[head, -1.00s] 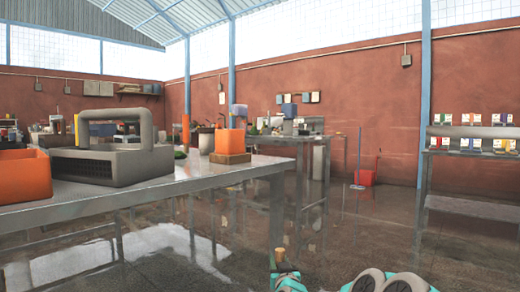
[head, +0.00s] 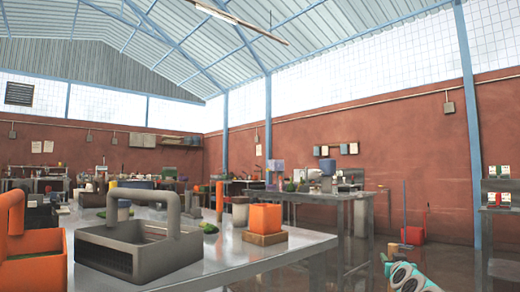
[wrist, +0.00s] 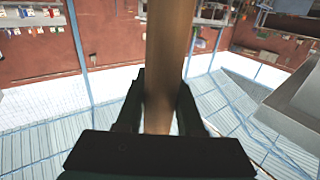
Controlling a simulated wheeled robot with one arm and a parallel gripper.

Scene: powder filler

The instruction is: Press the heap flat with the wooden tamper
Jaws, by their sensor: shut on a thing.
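My gripper (wrist: 160,98) is shut around the wooden tamper (wrist: 168,45), a smooth brown cylinder that runs up and out of the top of the wrist view. Its working end is out of that view. In the head view, a small tan end of the tamper (head: 393,248) shows above my teal arm at the lower right, apart from the table (head: 225,262) and to its right. My fingers cannot be made out there. I cannot make out the powder heap in either view.
On the near table stand a grey handled carrier (head: 140,255), an orange handled carrier (head: 35,243) and an orange block-shaped container (head: 265,218) on a wooden base. A farther bench (head: 345,194) holds equipment. Wet-looking open floor lies right of the table.

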